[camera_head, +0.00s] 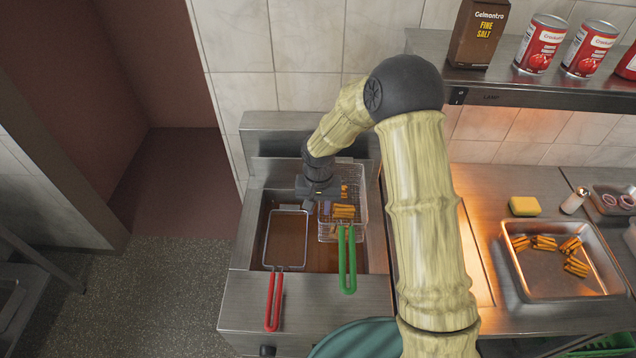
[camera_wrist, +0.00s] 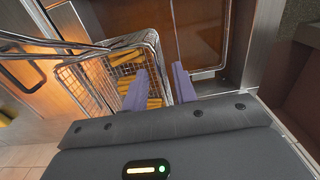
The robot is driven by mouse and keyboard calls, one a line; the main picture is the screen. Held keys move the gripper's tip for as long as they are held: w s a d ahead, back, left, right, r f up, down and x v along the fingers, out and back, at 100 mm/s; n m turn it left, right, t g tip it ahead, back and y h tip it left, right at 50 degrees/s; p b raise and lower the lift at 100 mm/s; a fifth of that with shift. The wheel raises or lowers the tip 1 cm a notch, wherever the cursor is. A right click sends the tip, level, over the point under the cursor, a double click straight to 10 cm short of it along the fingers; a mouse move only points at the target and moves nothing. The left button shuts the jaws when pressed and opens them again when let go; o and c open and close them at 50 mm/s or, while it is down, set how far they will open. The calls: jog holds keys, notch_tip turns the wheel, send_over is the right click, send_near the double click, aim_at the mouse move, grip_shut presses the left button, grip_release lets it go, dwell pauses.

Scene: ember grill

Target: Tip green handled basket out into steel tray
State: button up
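The green handled basket (camera_head: 360,212), a wire basket holding orange-brown fries, sits at the right of the fryer, its green handle (camera_head: 348,270) toward the front. It also shows in the wrist view (camera_wrist: 98,88). My gripper (camera_head: 317,207) is at the basket's left side. In the wrist view its two purple fingers (camera_wrist: 161,86) are apart, with the basket's side wall appearing between them; contact cannot be told. The steel tray (camera_head: 541,284) is on the right counter with several piles of fries in it.
A red handled basket (camera_head: 273,300) sits left in the fryer (camera_head: 240,255). My arm spans between fryer and tray. A shelf (camera_head: 560,84) with a salt box (camera_head: 478,35) and red cans (camera_head: 541,45) overhangs the counter. A yellow sponge (camera_head: 524,206) and shaker (camera_head: 574,200) stand behind the tray.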

notch_tip(320, 180, up, 11)
jog(key=b, duration=0.2)
dwell(0.5)
jog(key=s+d+r+t+b, duration=0.1)
jog(key=s+d+t, duration=0.1)
jog(key=s+d, duration=1.4)
jog(key=shift+s+d+t, duration=0.3)
jog(key=shift+s+d, duration=0.05)
jog(key=shift+d, duration=0.2)
jog(key=shift+o, duration=1.1)
jog(key=shift+r, duration=0.1)
